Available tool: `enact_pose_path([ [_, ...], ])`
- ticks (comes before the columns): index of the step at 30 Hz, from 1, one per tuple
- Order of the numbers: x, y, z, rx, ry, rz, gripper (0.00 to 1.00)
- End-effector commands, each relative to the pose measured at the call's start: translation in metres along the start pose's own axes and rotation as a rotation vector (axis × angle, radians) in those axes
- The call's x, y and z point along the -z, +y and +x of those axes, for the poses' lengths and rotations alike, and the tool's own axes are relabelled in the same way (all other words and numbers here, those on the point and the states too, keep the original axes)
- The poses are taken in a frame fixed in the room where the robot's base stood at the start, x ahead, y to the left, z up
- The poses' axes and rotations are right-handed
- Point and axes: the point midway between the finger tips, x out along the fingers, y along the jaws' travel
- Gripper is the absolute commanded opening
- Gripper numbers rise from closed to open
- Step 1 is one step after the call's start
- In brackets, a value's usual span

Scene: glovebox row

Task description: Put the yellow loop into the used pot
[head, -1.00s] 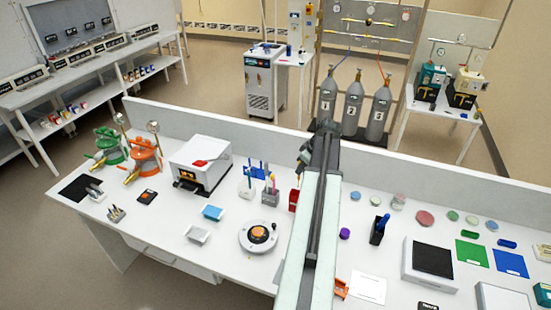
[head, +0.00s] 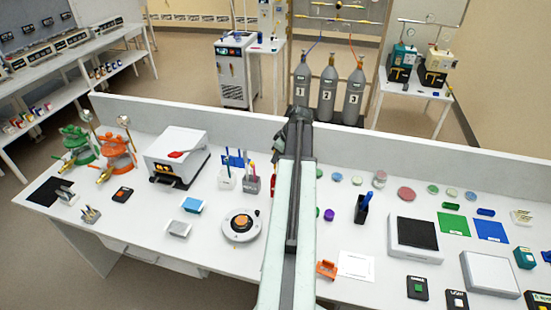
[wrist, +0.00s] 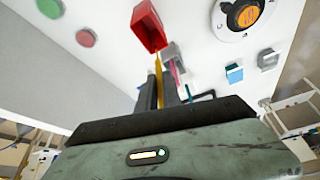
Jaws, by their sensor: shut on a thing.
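In the wrist view my gripper (wrist: 160,92) is shut on the yellow loop (wrist: 159,72), a thin yellow stick running out between the fingers. Its far end overlaps the near edge of a red pot (wrist: 148,22); I cannot tell whether it is inside the pot or apart from it. In the head view the red pot is mostly hidden behind my arm, and so are the fingers and loop. A grey pot (head: 252,185) with coloured sticks and a white pot (head: 226,180) with blue sticks stand to its left. No label reading "used" is legible.
A round white device with an orange centre (head: 241,225) stands left of my arm. A black holder with a blue item (head: 362,210) and several coloured discs are on the right. A low wall (head: 210,125) runs along the bench's back.

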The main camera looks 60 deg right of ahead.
Motion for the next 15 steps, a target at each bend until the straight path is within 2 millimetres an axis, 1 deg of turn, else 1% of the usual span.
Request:
enact_pose_path([
  [1, -0.005, 0.0, 0.012, 0.0, 0.0, 0.0, 0.0],
  [15, -0.025, 0.0, 0.06, 0.0, 0.0, -0.001, 0.0],
])
